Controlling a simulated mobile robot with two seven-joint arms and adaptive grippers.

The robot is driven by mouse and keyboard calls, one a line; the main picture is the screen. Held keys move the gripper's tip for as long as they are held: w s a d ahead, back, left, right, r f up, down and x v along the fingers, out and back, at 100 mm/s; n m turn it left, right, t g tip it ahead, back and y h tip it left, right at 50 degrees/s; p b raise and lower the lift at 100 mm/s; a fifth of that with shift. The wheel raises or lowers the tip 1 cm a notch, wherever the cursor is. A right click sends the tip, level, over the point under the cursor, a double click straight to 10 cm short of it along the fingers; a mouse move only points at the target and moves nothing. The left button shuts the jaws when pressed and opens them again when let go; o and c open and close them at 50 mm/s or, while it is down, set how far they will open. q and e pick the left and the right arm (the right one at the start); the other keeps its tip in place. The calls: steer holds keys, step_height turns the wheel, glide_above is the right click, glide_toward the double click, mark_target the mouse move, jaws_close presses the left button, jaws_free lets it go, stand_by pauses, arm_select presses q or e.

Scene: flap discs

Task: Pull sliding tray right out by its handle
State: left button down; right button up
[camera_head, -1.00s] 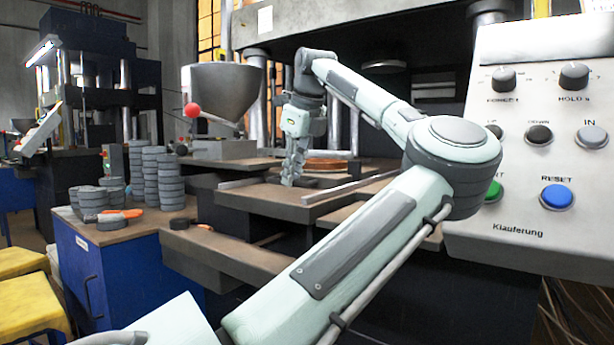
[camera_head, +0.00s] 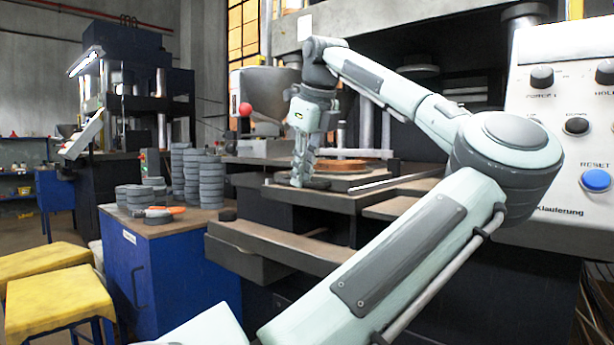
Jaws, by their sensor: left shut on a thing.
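The sliding tray (camera_head: 345,203) is a flat brown-topped slab with a dark front edge, at the middle of the press. My left gripper (camera_head: 298,181) points down at the tray's top, near its front left part. It is shut on a small dark part, which looks like the tray's handle (camera_head: 318,184); the fingers hide most of the grip. My left arm crosses in front of the press and hides the tray's right side. My right gripper is out of view.
A control panel (camera_head: 560,140) with knobs and a blue button stands at right. A lower brown-topped ledge (camera_head: 275,243) juts out in front. At left, a blue cabinet (camera_head: 150,270) carries stacks of grey discs (camera_head: 185,175); yellow stools (camera_head: 55,300) stand beside it.

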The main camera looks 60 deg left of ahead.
arm_select(q)
steer(key=shift+s, duration=0.1)
steer(key=c, duration=1.6)
jaws_free()
steer(key=v, duration=1.2)
